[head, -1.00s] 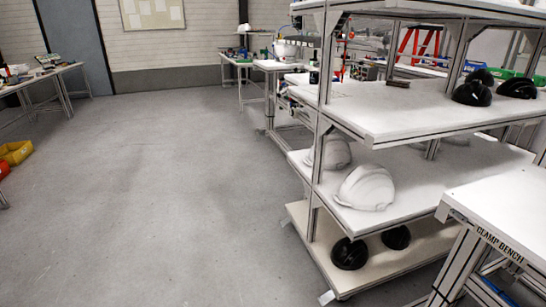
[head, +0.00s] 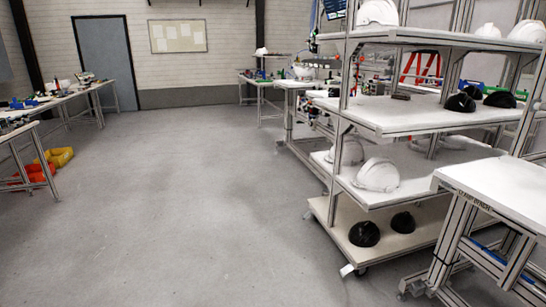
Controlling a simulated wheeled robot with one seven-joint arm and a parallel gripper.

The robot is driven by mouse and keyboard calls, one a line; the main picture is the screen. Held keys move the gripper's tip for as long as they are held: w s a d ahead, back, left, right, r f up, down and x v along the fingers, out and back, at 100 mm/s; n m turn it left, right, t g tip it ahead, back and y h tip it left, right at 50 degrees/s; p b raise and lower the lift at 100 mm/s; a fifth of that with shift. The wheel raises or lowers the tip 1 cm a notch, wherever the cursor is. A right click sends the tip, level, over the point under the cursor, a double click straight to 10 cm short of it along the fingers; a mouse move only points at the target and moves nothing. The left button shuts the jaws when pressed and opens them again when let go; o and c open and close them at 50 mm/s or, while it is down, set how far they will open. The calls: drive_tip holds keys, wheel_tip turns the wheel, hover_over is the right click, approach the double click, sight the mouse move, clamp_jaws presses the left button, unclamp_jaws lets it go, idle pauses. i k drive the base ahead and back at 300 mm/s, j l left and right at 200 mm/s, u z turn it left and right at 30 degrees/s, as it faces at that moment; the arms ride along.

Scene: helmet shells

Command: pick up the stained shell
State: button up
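Several helmet shells stand on a metal-framed shelf rack (head: 420,118) at the right in the head view. White shells sit on the top board (head: 377,13) and on the lower white board (head: 377,175), with another white one (head: 347,151) partly behind a post. Black shells lie on the middle board (head: 460,102) and the bottom board (head: 364,233), where a second black one (head: 402,222) lies beside the first. I cannot tell a stain on any shell at this distance. My gripper is not in view.
A bench lettered along its edge (head: 500,187) stands close at the right, in front of the rack. Open grey floor (head: 190,210) fills the middle and left. Yellow (head: 60,157) and red bins sit at the left by work tables (head: 60,95). A door (head: 105,62) is at the back.

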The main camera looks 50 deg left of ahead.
sight(354, 152)
drive_tip(key=l+u, duration=0.1)
drive_tip(key=u, duration=0.3)
drive_tip(key=k+l+u, duration=0.1)
drive_tip(key=u, duration=0.35)
drive_tip(key=l+u, duration=0.1)
drive_tip(key=u, duration=0.3)
drive_tip(key=k+u, duration=0.1)
drive_tip(key=u, duration=0.3)
